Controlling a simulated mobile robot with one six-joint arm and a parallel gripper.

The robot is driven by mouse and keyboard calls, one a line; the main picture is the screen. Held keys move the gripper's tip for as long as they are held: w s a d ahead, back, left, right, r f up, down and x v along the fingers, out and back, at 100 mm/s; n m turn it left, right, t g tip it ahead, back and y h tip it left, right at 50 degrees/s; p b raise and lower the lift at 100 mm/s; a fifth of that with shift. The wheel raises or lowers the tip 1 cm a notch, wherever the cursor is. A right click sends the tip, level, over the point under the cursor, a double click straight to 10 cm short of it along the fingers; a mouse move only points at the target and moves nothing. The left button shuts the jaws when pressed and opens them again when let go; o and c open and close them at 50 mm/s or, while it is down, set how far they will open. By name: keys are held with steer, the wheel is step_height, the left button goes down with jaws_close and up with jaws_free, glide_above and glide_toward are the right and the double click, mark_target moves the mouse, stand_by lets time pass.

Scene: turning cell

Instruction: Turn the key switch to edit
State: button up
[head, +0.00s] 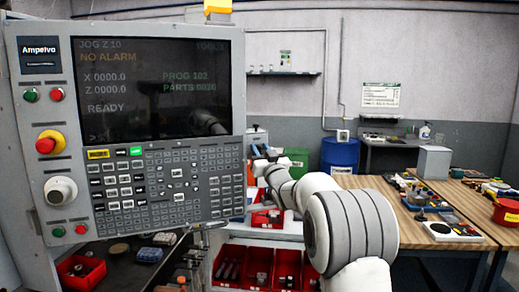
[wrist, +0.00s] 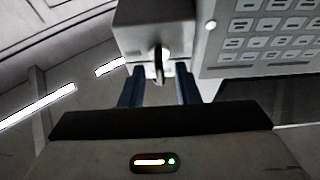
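In the wrist view, a grey box (wrist: 150,25) sits at the top beside a panel of buttons. A dark key with a ring-like outline (wrist: 159,66) projects from its lower part; I take it to be the key switch. My gripper (wrist: 158,80) is open, with one blue finger on each side of the key and a gap visible on both sides. The switch's position marks are not readable. In the head view, my white arm reaches to the right edge of the control panel (head: 215,165); the gripper's fingers are too small there to make out.
The panel's screen (head: 150,85) reads JOG, NO ALARM and READY. A red emergency button (head: 46,146) and a knob (head: 58,190) are on its left. Red bins (head: 240,265) stand below. A wooden bench (head: 440,215) with tools is at right.

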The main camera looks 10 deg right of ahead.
steer(key=shift+c, duration=0.2)
jaws_close()
